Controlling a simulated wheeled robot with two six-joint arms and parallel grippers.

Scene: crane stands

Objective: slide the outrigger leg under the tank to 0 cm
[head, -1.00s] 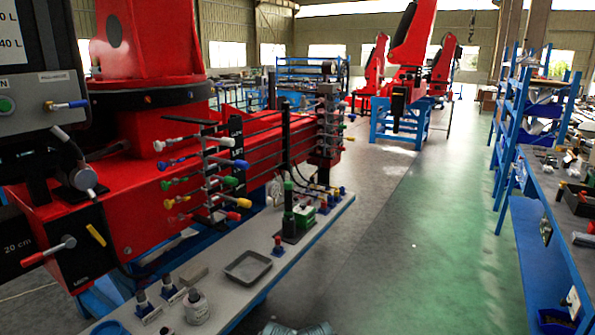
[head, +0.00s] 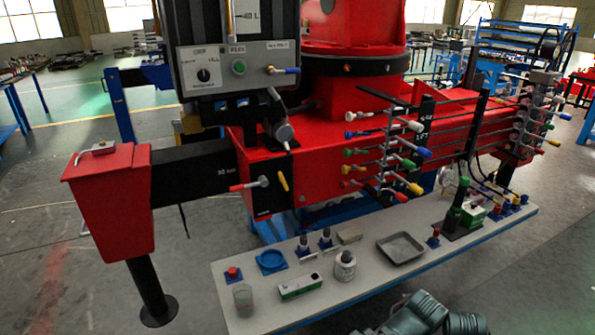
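The outrigger leg (head: 110,205) is a red box at the left, with a black post and a round foot on the floor. A black beam (head: 195,172) joins it to the red crane base and is drawn out, with small white lettering too blurred to read surely. The tank (head: 238,40) is the dark box above, with a gauge on its front and a grey panel below. A red-tipped lever (head: 250,183) and a yellow handle (head: 283,181) are on the black end face by the beam.
A grey bench (head: 375,285) in front of the crane carries a tray (head: 401,248), a bottle (head: 345,266), a blue dish (head: 271,262) and small parts. Rows of coloured levers (head: 390,160) stick out above it. Floor left of the leg is clear.

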